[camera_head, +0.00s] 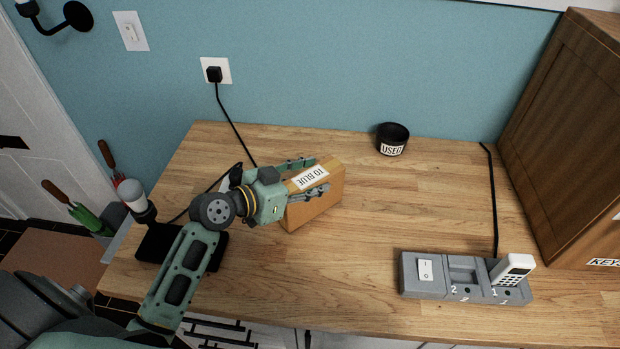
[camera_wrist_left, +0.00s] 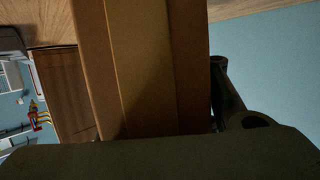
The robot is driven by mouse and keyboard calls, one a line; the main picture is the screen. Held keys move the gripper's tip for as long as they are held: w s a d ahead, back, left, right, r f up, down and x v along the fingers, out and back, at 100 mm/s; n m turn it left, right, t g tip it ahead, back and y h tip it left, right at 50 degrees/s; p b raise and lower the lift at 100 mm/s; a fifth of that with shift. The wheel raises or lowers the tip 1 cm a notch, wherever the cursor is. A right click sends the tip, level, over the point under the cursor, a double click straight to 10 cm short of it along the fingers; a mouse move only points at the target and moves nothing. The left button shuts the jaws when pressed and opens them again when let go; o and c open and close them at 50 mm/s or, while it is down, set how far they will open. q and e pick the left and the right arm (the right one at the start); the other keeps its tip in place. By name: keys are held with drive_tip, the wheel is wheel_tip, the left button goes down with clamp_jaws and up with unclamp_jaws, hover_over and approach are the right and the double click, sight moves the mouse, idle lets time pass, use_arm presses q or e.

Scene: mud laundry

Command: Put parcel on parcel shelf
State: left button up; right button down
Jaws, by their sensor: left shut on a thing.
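The parcel (camera_head: 318,202) is a brown cardboard box with a white label reading "TO BLUE" on its top. It is at the middle of the wooden counter in the head view; whether it touches the counter I cannot tell. My left gripper (camera_head: 308,178) is shut on the parcel, with one finger on the far side and one on the near side. In the left wrist view the parcel (camera_wrist_left: 150,70) fills the middle of the picture, with a dark finger at its right. My right gripper is not in view. No parcel shelf is clearly identifiable.
On the wooden counter (camera_head: 390,225) stand a black "USED" bowl (camera_head: 392,139) at the back and a grey charging dock (camera_head: 465,278) with a white handset (camera_head: 512,268). A wooden cabinet (camera_head: 575,140) stands at right. A black-based lamp-like object (camera_head: 133,195) is at left. The counter's middle right is clear.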

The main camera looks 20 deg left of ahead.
use_arm(q)
drive_tip(key=shift+f, duration=0.1)
drive_tip(key=o, duration=1.5)
